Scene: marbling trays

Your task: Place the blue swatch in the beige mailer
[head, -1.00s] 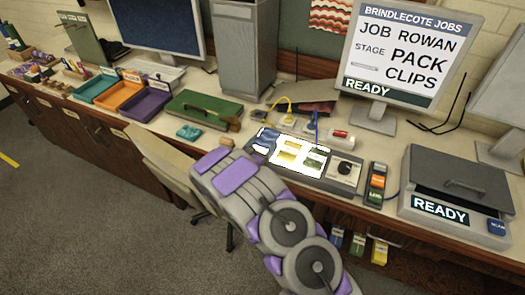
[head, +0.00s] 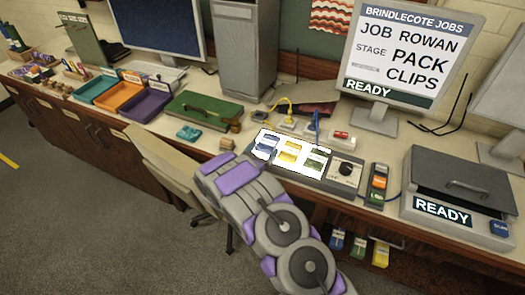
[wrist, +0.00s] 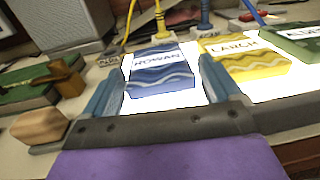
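The blue swatch (wrist: 162,72), wavy-patterned and labelled ROWAN, lies on the bright light panel in the wrist view. My gripper (wrist: 157,78) is open, with one blue-grey finger towards each side of the swatch. The swatch lies ahead of and between the fingers, and I cannot tell whether they touch it. In the head view the lit panel (head: 337,184) holds blue, yellow and green pieces, and my arm reaches up to its left front; the fingers are hidden there. I cannot make out a beige mailer in either view.
A yellow LARCH piece (wrist: 243,58) and a green piece (wrist: 305,42) lie right of the swatch. A wooden block (wrist: 40,126) is near the left finger. A green case (head: 204,107), colored trays (head: 148,105) and a grey lidded machine (head: 455,190) stand along the bench.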

